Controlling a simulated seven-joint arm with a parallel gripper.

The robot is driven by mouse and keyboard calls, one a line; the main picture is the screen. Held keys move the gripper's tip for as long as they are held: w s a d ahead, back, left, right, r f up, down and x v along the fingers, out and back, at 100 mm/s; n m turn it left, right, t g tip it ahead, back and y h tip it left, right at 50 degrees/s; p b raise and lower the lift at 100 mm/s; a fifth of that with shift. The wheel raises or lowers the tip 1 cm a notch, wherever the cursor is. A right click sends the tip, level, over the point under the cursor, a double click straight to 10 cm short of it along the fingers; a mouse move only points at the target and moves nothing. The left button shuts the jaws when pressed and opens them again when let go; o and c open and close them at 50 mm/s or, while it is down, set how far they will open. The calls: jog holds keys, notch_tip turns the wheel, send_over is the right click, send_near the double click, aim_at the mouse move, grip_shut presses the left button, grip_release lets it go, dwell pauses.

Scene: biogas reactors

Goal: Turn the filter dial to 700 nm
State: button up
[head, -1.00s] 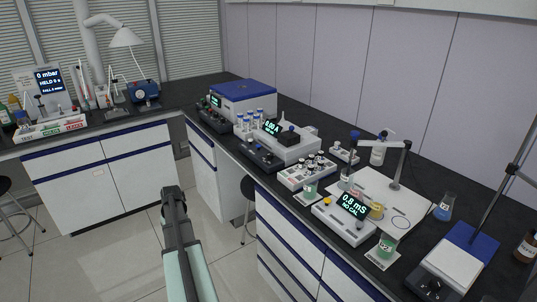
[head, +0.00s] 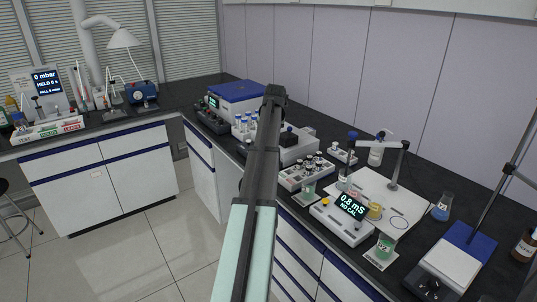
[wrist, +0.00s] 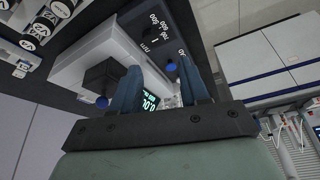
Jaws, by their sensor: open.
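The photometer is a white instrument (wrist: 88,58) with a black block (wrist: 104,82) on top and a lit display (wrist: 151,101) seen between my fingers in the wrist view. Its dark front panel (wrist: 188,35) carries printed wavelength numbers and "nm" near the top. In the head view my arm covers much of the photometer (head: 303,150). My gripper (wrist: 160,67) is open, its fingers apart and empty, above the panel side; contact cannot be told.
A blue-lidded instrument (head: 236,95) stands behind on the left. Several vials stand beside the photometer. The floor (head: 150,250) in front is clear.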

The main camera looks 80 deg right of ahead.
jog(key=x, duration=0.4)
jog(key=s+x, duration=0.1)
jog(key=x, duration=0.3)
jog(key=d+x, duration=0.1)
jog(key=x, duration=0.3)
jog(key=shift+s+f, duration=0.15)
jog(key=shift+c, duration=0.3)
jog(key=c, duration=0.7)
jog(key=shift+m, duration=0.4)
jog(key=m+g, duration=0.1)
jog(key=m, duration=0.2)
jog(key=shift+m+g+h, duration=0.3)
jog(key=shift+m+g, duration=0.9)
jog(key=shift+m, duration=1.4)
